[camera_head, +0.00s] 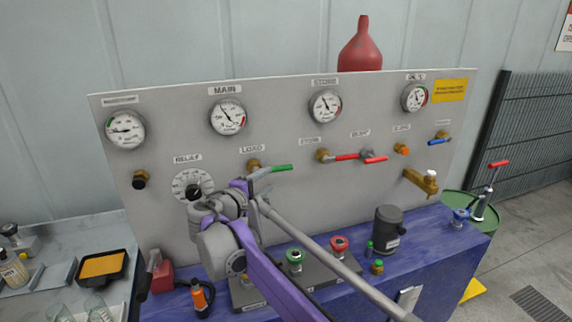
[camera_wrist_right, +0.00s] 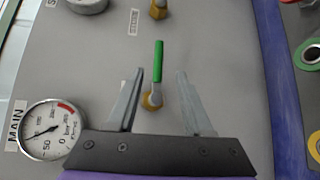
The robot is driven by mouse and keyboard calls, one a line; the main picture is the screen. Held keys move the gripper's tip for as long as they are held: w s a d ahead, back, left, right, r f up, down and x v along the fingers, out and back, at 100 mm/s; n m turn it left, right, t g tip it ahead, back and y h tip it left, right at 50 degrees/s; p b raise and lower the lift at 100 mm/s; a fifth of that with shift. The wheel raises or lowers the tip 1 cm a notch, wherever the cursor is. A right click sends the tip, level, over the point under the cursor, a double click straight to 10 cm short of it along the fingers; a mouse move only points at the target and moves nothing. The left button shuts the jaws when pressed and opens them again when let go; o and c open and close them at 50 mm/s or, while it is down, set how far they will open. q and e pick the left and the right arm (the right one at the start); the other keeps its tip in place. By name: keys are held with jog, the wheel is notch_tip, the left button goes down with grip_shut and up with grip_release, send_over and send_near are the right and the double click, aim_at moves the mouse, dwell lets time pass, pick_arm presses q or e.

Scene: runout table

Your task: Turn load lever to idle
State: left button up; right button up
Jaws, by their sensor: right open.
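The load lever (camera_head: 281,168) has a green handle on a brass valve under the LOAD label on the grey panel. In the head view its handle points right, roughly level. In the right wrist view the green handle (camera_wrist_right: 158,62) lies between my open fingers as seen from the camera; I cannot tell the remaining depth, and no clear contact shows. My right gripper (camera_wrist_right: 160,76) is open and faces the panel; in the head view the gripper (camera_head: 260,180) is at the lever's left end, partly covering the valve. My left gripper is not in view.
Red levers (camera_head: 345,157) sit to the right on the panel. Green and red knobs (camera_head: 339,245) and a dark cylinder (camera_head: 388,230) stand on the blue bench (camera_head: 430,245) below.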

aim_at(281, 169)
jog(key=p+x, duration=0.1)
jog(key=x, duration=0.9)
jog(key=shift+w, duration=0.25)
jog(key=shift+c, duration=0.2)
jog(key=shift+r, duration=0.1)
grip_shut()
dwell(0.8)
